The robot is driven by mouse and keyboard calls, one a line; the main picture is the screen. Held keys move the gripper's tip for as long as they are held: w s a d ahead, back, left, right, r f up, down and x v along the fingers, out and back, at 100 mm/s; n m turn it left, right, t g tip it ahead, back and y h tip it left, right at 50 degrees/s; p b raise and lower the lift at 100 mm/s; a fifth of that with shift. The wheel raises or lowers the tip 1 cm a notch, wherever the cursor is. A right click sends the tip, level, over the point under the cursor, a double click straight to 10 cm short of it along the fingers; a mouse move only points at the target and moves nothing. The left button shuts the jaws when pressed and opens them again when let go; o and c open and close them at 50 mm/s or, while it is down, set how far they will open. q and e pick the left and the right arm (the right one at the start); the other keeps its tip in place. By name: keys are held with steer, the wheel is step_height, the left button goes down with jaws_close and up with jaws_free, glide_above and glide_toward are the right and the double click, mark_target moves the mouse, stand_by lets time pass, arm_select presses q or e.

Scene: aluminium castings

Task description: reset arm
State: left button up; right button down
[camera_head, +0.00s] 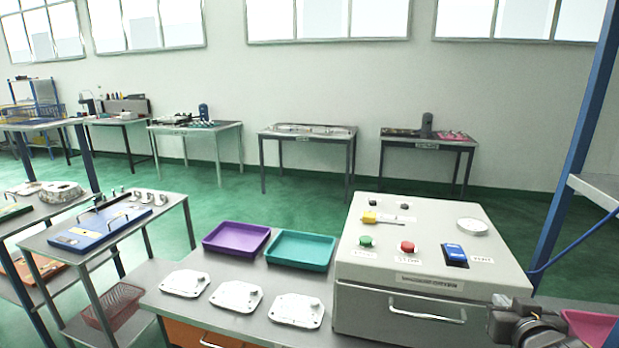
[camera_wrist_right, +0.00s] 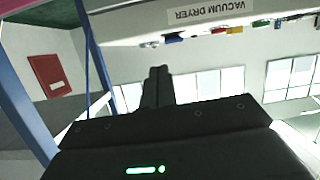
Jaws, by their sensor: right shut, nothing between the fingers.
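My right gripper (camera_head: 503,308) is at the lower right of the head view, beside the front right corner of the grey machine box (camera_head: 430,275). In the right wrist view its fingers (camera_wrist_right: 159,72) are pressed together with nothing between them. The wrist view also shows the box's side with a "VACUUM DRYER" label (camera_wrist_right: 211,11). My left gripper is not in view. Three pale aluminium castings (camera_head: 185,283), (camera_head: 237,296), (camera_head: 296,310) lie in a row on the bench, left of the box and apart from my right gripper.
A purple tray (camera_head: 236,239) and a teal tray (camera_head: 300,250) stand behind the castings. The box carries a green button (camera_head: 365,241), a red button (camera_head: 407,246) and a blue switch (camera_head: 454,254). A blue post (camera_head: 578,140) rises at the right. Green floor lies open beyond the bench.

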steer(key=s+a+f+n+g+y, duration=0.1)
steer(key=s+a+f+g, duration=0.2)
steer(key=f, duration=0.6)
steer(key=s+a+f+n+g+y, duration=0.1)
steer(key=s+a+f+n+g, duration=0.1)
steer(key=s+a+f, duration=0.35)
steer(key=s+a+f+n+g+y, duration=0.1)
steer(key=s+a+f+g, duration=0.25)
steer(key=s+f, duration=0.45)
steer(key=s+a+f+n+g+y, duration=0.15)
steer(key=s+a+f, duration=0.25)
steer(key=s+f, duration=0.45)
step_height(320, 180, down, 27)
steer(key=s+g, duration=0.2)
steer(key=s+d+f, duration=0.3)
steer(key=s+f, duration=1)
steer(key=s, duration=0.2)
steer(key=shift+s+g, duration=0.3)
steer(key=shift+s, duration=0.05)
steer(key=shift+s, duration=0.1)
